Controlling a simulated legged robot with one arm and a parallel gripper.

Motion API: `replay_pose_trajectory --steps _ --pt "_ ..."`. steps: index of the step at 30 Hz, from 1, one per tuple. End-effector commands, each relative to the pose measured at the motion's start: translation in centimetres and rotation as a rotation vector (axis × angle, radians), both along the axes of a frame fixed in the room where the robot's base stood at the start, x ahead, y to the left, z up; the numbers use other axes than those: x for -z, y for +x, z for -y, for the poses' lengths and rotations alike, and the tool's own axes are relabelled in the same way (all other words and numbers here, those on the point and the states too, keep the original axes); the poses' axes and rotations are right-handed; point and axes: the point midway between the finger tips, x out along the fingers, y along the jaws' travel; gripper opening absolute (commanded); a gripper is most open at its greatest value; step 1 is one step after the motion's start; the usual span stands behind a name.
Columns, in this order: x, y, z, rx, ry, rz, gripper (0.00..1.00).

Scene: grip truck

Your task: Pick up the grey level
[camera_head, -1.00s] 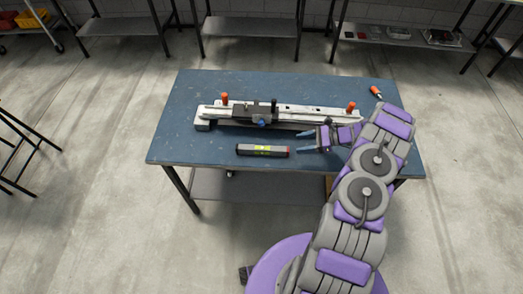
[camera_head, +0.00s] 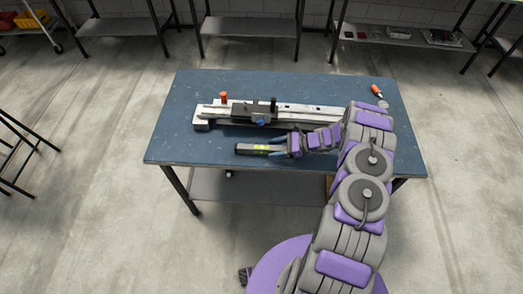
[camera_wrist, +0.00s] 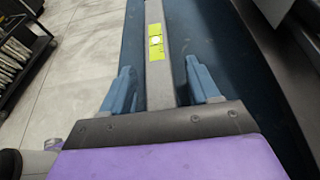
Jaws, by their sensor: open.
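The grey level (camera_head: 259,148) lies near the front edge of the blue table (camera_head: 180,135). It is a dark grey bar with a yellow-green vial window. In the wrist view the level (camera_wrist: 158,78) runs lengthwise between the two blue fingers. My gripper (camera_head: 280,147) is at the right end of the level. It is open, with one finger on each side of the level (camera_wrist: 158,95) and a gap visible on both sides. The right end of the level is hidden by my gripper.
A long metal rail fixture (camera_head: 295,112) with a dark clamp block and an orange knob lies just behind the level. An orange-handled tool (camera_head: 377,90) lies at the table's back right. The table's left part is clear. Shelves (camera_head: 250,27) stand behind.

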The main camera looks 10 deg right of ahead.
Motion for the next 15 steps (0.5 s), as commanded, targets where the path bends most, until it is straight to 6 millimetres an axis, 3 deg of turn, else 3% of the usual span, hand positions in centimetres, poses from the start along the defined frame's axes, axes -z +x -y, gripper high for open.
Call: replay_pose_trajectory --steps 6,15 --pt "-0.01 0.04 0.03 0.002 0.000 0.001 0.61" --pt "-0.02 0.05 -0.02 0.002 -0.001 0.000 0.32"
